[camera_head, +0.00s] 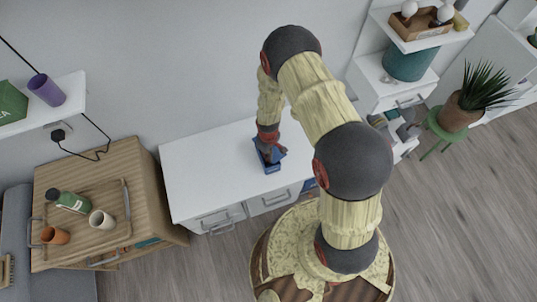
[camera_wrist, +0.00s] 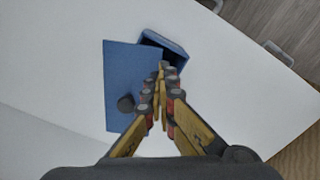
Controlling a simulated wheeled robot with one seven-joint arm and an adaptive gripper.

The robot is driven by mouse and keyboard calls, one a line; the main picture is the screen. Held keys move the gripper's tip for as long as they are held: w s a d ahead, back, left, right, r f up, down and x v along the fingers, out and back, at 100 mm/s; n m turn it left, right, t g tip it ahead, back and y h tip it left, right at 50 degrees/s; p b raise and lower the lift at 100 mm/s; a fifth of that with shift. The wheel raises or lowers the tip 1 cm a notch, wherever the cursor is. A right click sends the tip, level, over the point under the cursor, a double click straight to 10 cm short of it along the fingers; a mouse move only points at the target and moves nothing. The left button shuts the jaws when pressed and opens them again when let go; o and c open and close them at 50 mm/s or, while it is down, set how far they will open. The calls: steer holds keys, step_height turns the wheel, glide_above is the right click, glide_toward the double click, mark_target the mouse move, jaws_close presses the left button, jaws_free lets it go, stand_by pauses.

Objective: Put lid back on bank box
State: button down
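The bank box (camera_wrist: 176,47) is blue and stands on the white desk, with its dark open inside partly showing in the wrist view. In the head view the blue box (camera_head: 266,164) is below my gripper. The flat blue lid (camera_wrist: 125,70) has a dark round knob and overlaps one side of the box in the wrist view. My gripper (camera_wrist: 163,70) has its fingers drawn together at the lid's right edge and looks shut on it. The fingers hide the contact and part of the box. I cannot tell whether the lid touches the box.
The white desk top (camera_head: 205,165) is clear around the box. A wooden cabinet (camera_head: 150,175) with a tray of cups and a bottle stands at left. A wall shelf (camera_head: 70,88) is above it. A white shelf unit and a potted plant (camera_head: 465,105) stand at right.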

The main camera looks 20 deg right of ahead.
steer(key=shift+s+a+r, duration=0.1)
steer(key=shift+s+a, duration=0.55)
steer(key=shift+s, duration=0.1)
stand_by(0.4)
steer(key=c, duration=2.4)
jaws_free()
steer(key=shift+o, duration=1.4)
steer(key=shift+o, duration=0.7)
steer(key=o, duration=0.3)
steer(key=shift+o, duration=0.2)
steer(key=shift+r+p, duration=0.1)
steer(key=shift+p, duration=0.25)
step_height(320, 180, up, 7)
steer(key=p, duration=0.5)
steer(key=shift+c, duration=0.6)
